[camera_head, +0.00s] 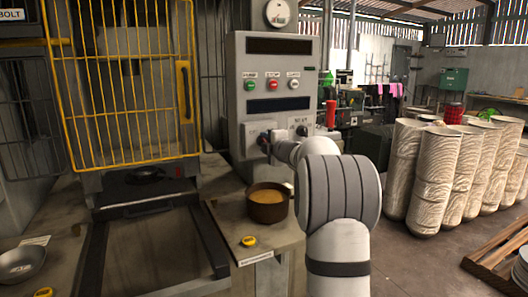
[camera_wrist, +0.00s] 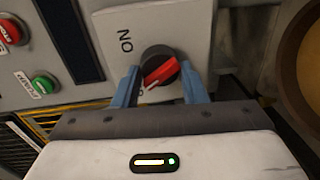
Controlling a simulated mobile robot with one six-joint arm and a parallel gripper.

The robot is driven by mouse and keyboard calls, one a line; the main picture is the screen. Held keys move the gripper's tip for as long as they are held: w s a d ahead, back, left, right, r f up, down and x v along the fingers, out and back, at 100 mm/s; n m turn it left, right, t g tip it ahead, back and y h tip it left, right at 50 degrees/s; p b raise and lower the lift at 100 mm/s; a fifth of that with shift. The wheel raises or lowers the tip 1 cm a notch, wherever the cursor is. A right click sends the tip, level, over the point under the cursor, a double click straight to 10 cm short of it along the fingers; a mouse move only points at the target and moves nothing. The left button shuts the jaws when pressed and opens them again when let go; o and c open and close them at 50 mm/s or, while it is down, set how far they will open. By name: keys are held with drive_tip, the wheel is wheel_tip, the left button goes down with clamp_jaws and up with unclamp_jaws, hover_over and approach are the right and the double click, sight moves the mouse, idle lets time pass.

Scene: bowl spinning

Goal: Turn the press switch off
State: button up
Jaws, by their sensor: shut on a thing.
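The switch is a round black knob with a red grip bar (camera_wrist: 160,72) on a pale plate in the wrist view. An "ON" label is beside it; another label by the knob is mostly hidden. The red bar lies slanted, from upper right to lower left. My gripper (camera_wrist: 160,80) has its two blue fingers on either side of the knob, shut on it. In the head view my gripper (camera_head: 265,143) is at the lower left of the grey control box (camera_head: 279,75), largely hidden by my arm.
Green (camera_head: 250,85), red (camera_head: 269,86) and white buttons are higher on the box, with a second knob (camera_head: 302,130) to the right. A brown pot (camera_head: 267,212) with yellowish contents stands below. A yellow cage door (camera_head: 125,85) is at left.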

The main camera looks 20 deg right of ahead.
drive_tip(key=shift+f+n+b, duration=0.1)
drive_tip(key=shift+n+b, duration=0.7)
drive_tip(key=shift+n, duration=0.3)
drive_tip(key=o, duration=1)
drive_tip(key=shift+c, duration=0.2)
drive_tip(key=s, duration=0.7)
drive_tip(key=shift+s+d+r+b, duration=0.15)
drive_tip(key=shift+s+r+b, duration=0.15)
drive_tip(key=shift+s+b, duration=0.15)
